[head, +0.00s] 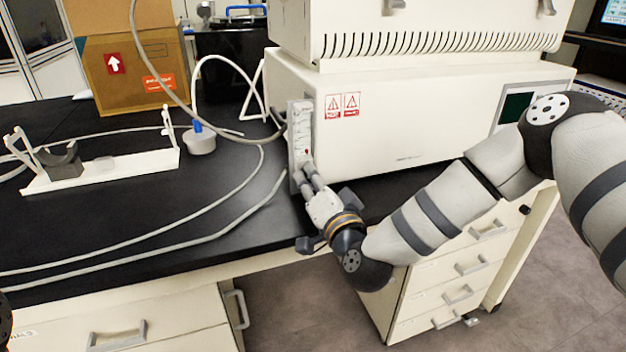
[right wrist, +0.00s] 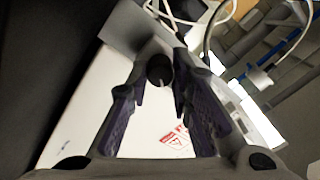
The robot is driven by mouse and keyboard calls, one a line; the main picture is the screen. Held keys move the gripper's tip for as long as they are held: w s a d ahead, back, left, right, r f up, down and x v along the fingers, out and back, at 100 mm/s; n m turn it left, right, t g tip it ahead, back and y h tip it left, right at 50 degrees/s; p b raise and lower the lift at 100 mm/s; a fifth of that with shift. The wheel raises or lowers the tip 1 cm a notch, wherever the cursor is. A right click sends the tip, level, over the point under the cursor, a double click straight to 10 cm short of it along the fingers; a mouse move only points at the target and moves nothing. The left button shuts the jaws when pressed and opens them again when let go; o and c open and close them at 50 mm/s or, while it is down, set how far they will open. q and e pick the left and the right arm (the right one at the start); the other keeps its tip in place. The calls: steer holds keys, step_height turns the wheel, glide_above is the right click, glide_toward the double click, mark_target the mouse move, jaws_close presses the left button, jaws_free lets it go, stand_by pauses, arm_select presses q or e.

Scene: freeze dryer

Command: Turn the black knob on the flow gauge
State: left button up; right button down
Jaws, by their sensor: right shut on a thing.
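The flow gauge (head: 300,128) is a narrow, pale upright panel on the left end of the cream machine's front. My right gripper (head: 305,177) reaches its lower end from below right. In the right wrist view the round black knob (right wrist: 160,71) sits between the fingertips of my right gripper (right wrist: 159,88), which is shut on it. The fingers hide the knob in the head view.
The cream freeze dryer (head: 420,125) stands behind the gauge on the black bench top (head: 130,215). Grey hoses (head: 215,210) run across the bench to the left. A white rack (head: 110,172), a capped pot (head: 200,142) and a cardboard box (head: 130,60) stand farther left.

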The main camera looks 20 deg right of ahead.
steer(key=m, duration=0.3)
steer(key=shift+f+m, duration=0.1)
steer(key=shift+m, duration=0.2)
steer(key=m, duration=0.2)
steer(key=shift+m, duration=0.4)
steer(key=m+b, duration=0.1)
steer(key=m, duration=0.4)
steer(key=m+b, duration=0.2)
steer(key=m, duration=0.4)
steer(key=shift+m, duration=0.4)
steer(key=m+b, duration=0.2)
steer(key=m, duration=0.2)
steer(key=shift+m+b, duration=0.3)
arm_select(q)
steer(key=s+f+g, duration=0.2)
steer(key=s+f, duration=0.3)
steer(key=f, duration=0.1)
steer(key=shift+s+f+b, duration=0.25)
steer(key=shift+f+b, duration=0.05)
arm_select(e)
steer(key=shift+m, duration=0.6)
arm_select(q)
steer(key=shift+f, duration=0.1)
arm_select(e)
steer(key=shift+r, duration=0.25)
steer(key=c, duration=1.4)
jaws_free()
